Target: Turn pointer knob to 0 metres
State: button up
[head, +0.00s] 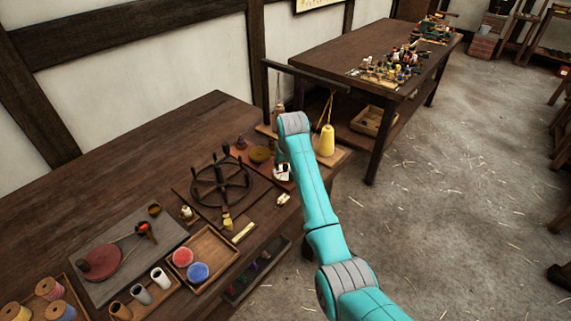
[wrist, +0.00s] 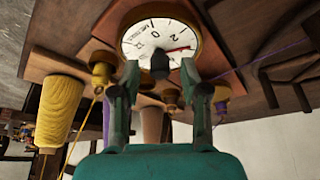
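The round white dial (wrist: 140,44) in its tan rim shows in the wrist view, with printed marks and lettering. A thin red pointer (wrist: 180,49) on it points to the picture's right, close to a mark like a 2. The dark knob (wrist: 160,66) stands at the dial's lower middle. My gripper (wrist: 159,74) is open, with one finger on each side of the knob and gaps showing. Contact cannot be told. In the head view the dial (head: 282,173) is small and partly hidden by my arm; my fingers are hidden there.
A yellow cone (wrist: 60,105) with cord stands near the dial; it also shows in the head view (head: 326,140). A dark spoked wheel (head: 221,184) and a tray with red and blue pots (head: 205,254) are on the bench. Open floor (head: 430,220) lies right.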

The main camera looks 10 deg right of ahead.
grip_shut()
jog(key=n, duration=0.2)
jog(key=n+y, duration=0.1)
jog(key=n, duration=0.1)
jog(key=shift+d+y, duration=0.2)
jog(key=shift+y, duration=0.1)
jog(key=n+g+y, duration=0.1)
jog(key=n, duration=0.2)
jog(key=shift+n, duration=0.3)
jog(key=n, duration=0.2)
jog(key=n+g+y, duration=0.1)
jog(key=n, duration=0.2)
jog(key=shift+w+d+g+y, duration=0.1)
jog(key=shift+w+g+y, duration=0.05)
jog(key=shift+g+y, duration=0.15)
jog(key=shift+n+g+y, duration=0.3)
jog(key=shift+n+g, duration=0.3)
jog(key=shift+n, duration=1.4)
